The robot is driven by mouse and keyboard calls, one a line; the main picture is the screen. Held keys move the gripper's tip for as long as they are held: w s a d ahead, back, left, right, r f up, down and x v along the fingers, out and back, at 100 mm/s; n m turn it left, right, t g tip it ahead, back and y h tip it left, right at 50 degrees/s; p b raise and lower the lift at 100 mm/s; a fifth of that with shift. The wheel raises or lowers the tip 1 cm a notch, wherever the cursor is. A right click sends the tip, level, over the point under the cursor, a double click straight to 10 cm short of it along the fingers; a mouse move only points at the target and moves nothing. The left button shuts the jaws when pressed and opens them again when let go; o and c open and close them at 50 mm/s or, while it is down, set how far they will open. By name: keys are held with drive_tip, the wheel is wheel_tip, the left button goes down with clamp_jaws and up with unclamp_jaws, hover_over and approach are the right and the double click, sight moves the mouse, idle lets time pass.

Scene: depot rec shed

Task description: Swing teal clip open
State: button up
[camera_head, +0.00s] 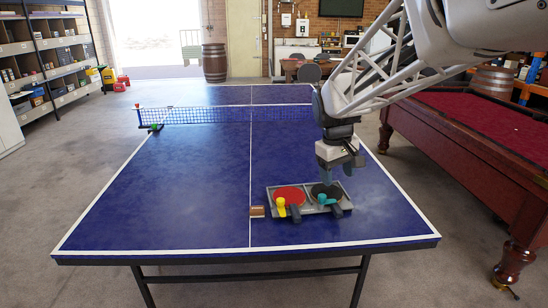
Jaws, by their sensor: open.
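A grey tray (271,190) lies on the blue table tennis table, right of the centre line. It holds a red paddle (289,194) on the left and a black paddle (334,190) on the right. The teal clip (323,199) lies at the black paddle's lower left, by its handle. A yellow clip (281,203) sits at the red paddle's handle. My gripper (337,176) is open and points down over the black paddle, above and slightly right of the teal clip. It seems apart from the clip; the exact gap is hard to tell.
A small brown block (257,211) sits on the table (180,205) just left of the tray. The net (215,115) crosses the table farther back. A pool table (480,125) stands at the right. The table's left half is clear.

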drive_tip(key=w+d+f+n+g, duration=0.1)
drive_tip(key=w+f, duration=0.2)
drive_tip(key=w, duration=0.3)
drive_tip(key=w+f+n+h, duration=0.1)
drive_tip(key=w+f, duration=0.1)
drive_tip(key=w, duration=0.4)
drive_tip(key=w+d+f+n+g, duration=0.1)
drive_tip(key=w+f, duration=0.2)
drive_tip(key=w, duration=0.3)
drive_tip(key=n+g+h, duration=0.1)
drive_tip(key=n, duration=0.2)
approach(322, 195)
drive_tip(key=shift+x, duration=0.8)
drive_tip(key=shift+s+f, duration=0.15)
drive_tip(key=shift+x, duration=3.8)
drive_tip(key=c, duration=0.9)
